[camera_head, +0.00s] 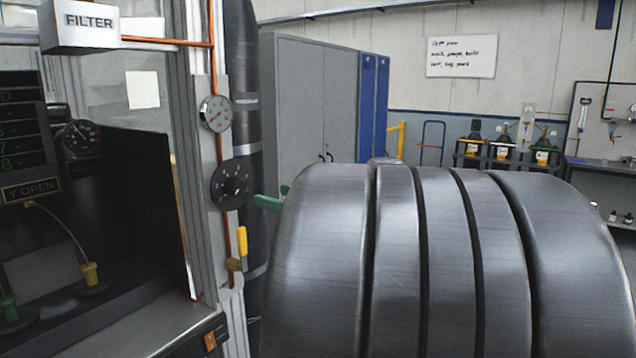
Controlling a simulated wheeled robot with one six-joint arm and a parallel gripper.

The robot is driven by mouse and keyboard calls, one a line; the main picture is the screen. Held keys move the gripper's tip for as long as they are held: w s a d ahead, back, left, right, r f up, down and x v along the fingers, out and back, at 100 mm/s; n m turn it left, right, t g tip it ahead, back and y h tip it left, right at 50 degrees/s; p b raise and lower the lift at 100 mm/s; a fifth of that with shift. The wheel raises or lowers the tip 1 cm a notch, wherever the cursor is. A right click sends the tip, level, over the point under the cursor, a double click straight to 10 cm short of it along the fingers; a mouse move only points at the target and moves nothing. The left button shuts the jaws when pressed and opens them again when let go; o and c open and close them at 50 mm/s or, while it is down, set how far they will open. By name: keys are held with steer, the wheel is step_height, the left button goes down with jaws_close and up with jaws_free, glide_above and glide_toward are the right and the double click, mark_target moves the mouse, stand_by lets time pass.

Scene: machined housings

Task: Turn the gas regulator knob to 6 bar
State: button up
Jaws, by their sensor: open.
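The regulator knob (230,183) is a black round dial with pale scale marks, on the narrow grey post left of centre. Its marks are too small to read, so I cannot tell its setting. A white-faced pressure gauge (215,113) with a reddish needle sits just above it on the copper pipe; its reading is unclear. My gripper (269,196) shows only as two green finger ends, just right of the knob. They look apart, with nothing seen between them. The rest of it is hidden behind my large dark grey arm, which fills the lower right.
Below the knob a yellow valve handle (242,240) hangs beside the copper pipe. A white FILTER box (91,25) juts out at upper left, above a dark machine panel (21,135). Grey cabinets (310,95) stand behind my arm.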

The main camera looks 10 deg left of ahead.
mark_target(241, 187)
steer(key=p+x, duration=0.3)
steer(key=x, duration=0.7)
steer(key=shift+w+a, duration=0.1)
steer(key=shift+a, duration=0.05)
steer(key=c, duration=1)
